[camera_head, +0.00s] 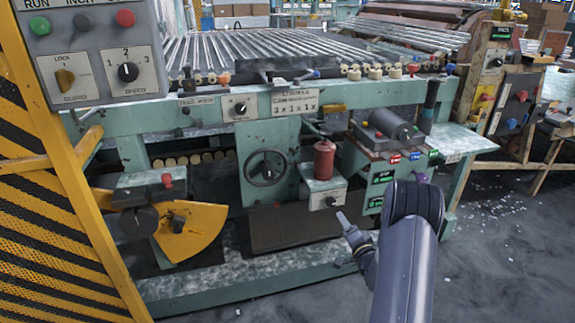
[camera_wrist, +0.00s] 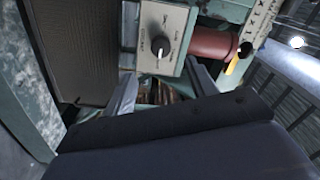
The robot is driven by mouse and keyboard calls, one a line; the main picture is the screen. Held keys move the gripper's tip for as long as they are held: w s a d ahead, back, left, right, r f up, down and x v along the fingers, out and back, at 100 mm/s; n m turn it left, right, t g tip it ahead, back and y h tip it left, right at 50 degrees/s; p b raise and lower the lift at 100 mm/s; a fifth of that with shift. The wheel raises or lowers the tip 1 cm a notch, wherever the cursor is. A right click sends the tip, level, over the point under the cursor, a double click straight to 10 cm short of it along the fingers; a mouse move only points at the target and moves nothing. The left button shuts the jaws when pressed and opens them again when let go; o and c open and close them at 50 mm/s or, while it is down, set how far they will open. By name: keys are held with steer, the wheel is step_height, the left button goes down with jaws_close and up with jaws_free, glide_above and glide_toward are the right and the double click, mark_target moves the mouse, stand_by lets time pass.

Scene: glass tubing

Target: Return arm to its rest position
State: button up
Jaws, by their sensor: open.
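My arm, grey and dark, reaches up from the bottom right in the head view. My gripper (camera_head: 343,218) points up and left in front of the green machine (camera_head: 225,123). Its two fingers show apart in the wrist view (camera_wrist: 162,82), with nothing between them. Beyond the fingers are a grey box with a black knob (camera_wrist: 162,38) and a red cylinder (camera_wrist: 213,44). The same red cylinder (camera_head: 323,160) stands above the knob box (camera_head: 323,194) in the head view. I cannot tell the exact gap between the fingertips and the box.
A control panel (camera_head: 90,50) with buttons and dials fills the upper left. A yellow and black striped guard (camera_head: 50,200) stands at the left. A yellow sector plate (camera_head: 192,232) sits low on the machine. Glass tubes (camera_head: 260,50) lie on top. Open floor (camera_head: 500,240) is at the right, with scattered shards.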

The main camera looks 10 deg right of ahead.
mark_target(332, 205)
steer(key=w, duration=0.3)
steer(key=w+b, duration=0.1)
steer(key=w, duration=0.2)
steer(key=w+b, duration=0.1)
steer(key=w, duration=0.2)
steer(key=shift+w+a+r, duration=0.15)
steer(key=shift+w+a, duration=0.1)
steer(key=shift+w, duration=0.15)
steer(key=shift+s, duration=0.1)
steer(key=s+p, duration=0.3)
steer(key=s, duration=0.8)
steer(key=w+b, duration=0.3)
steer(key=w, duration=0.8)
steer(key=shift+w, duration=0.2)
steer(key=shift+s+n, duration=0.1)
steer(key=shift+n, duration=0.7)
steer(key=n+b, duration=0.1)
steer(key=n, duration=0.3)
steer(key=n+b, duration=0.1)
steer(key=n, duration=0.5)
steer(key=shift+d+n, duration=0.1)
steer(key=shift+n, duration=0.3)
steer(key=s+p, duration=0.2)
steer(key=s, duration=0.7)
steer(key=shift+s+d, duration=0.15)
steer(key=shift+d, duration=0.2)
